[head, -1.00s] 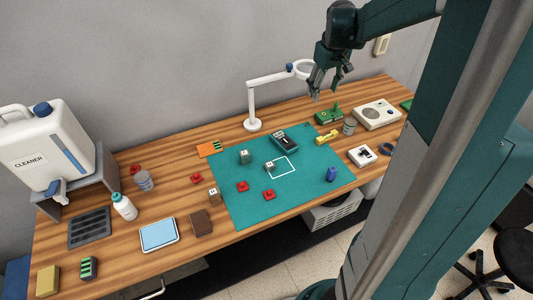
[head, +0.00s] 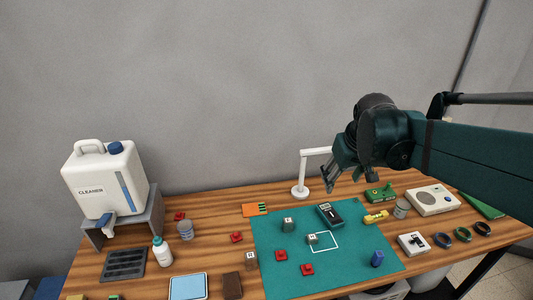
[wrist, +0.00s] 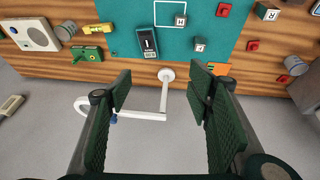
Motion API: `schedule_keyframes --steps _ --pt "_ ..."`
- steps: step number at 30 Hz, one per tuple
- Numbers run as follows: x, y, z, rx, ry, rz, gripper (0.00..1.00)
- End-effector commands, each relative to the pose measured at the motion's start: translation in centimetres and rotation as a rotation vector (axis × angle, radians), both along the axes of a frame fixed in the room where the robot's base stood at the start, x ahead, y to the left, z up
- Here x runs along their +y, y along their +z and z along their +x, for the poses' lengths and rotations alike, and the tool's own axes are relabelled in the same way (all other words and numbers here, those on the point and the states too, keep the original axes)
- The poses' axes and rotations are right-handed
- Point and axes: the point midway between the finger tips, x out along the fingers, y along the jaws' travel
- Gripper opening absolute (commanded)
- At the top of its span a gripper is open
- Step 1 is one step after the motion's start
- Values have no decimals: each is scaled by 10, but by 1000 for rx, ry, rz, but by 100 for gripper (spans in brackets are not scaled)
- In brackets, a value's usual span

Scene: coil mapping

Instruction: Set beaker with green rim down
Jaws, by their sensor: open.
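Two small grey beakers stand upright on the wooden table. One beaker (head: 402,208) is at the right, beside the beige device; it also shows in the wrist view at the upper left (wrist: 66,31). The other beaker (head: 185,230) is at the left by the white bottle, and appears at the right of the wrist view (wrist: 296,65). The rim colours are too small to tell, so I cannot say which has the green rim. My gripper (head: 331,178) is open and empty, above the back of the table near the lamp. Its spread fingers (wrist: 162,92) hold nothing.
A white lamp (head: 300,191) stands at the back edge close to my gripper. A teal mat (head: 285,235) carries a meter (head: 330,215), small cubes and red parts. A cleaner jug (head: 103,180) sits on a stand at the left. Several coils lie at the right.

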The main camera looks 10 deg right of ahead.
Motion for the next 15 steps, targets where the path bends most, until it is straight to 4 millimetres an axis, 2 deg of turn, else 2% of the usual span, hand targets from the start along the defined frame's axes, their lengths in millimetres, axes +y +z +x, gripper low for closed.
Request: schedule_keyframes --steps 3,15 --pt "22 1 -17 -28 6 5 51" --pt "83 -2 -71 -120 15 33 51"
